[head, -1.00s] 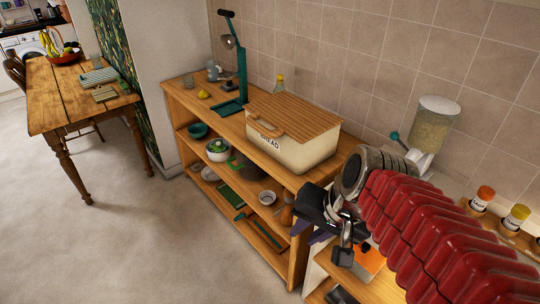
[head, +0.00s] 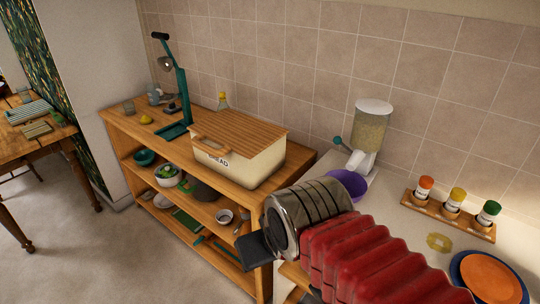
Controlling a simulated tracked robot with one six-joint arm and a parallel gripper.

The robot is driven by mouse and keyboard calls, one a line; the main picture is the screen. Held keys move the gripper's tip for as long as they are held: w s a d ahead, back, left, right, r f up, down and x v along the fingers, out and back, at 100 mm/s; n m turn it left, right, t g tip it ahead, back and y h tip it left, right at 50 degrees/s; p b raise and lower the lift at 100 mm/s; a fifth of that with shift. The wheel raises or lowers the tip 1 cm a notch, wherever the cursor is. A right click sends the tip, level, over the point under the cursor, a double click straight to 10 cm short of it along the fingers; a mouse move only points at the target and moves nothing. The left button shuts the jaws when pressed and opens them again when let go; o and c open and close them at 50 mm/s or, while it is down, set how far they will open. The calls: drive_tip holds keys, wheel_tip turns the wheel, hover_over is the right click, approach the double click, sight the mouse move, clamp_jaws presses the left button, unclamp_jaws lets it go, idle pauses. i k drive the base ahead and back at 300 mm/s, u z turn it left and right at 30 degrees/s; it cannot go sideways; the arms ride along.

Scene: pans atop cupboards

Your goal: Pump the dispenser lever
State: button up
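A dispenser (head: 370,130) with a clear body full of pale grains and a white lid stands on the white counter against the tiled wall. A teal knob (head: 338,141), apparently its lever, sticks out on its left side. A purple bowl (head: 347,183) sits below the spout, partly hidden by my arm. My gripper (head: 256,255) shows as a dark block at the front of my arm, left of and nearer than the dispenser, apart from it. Its fingers cannot be made out.
A bread box (head: 235,165) with a wooden lid and a teal lever stand (head: 182,95) are on the wooden shelf unit at left. A spice rack (head: 448,216) and a blue plate (head: 462,272) are on the counter at right. Bare counter lies between dispenser and rack.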

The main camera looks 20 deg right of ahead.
sight(336, 140)
drive_tip(key=k, duration=0.65)
drive_tip(key=u, duration=0.5)
drive_tip(key=i, duration=1.9)
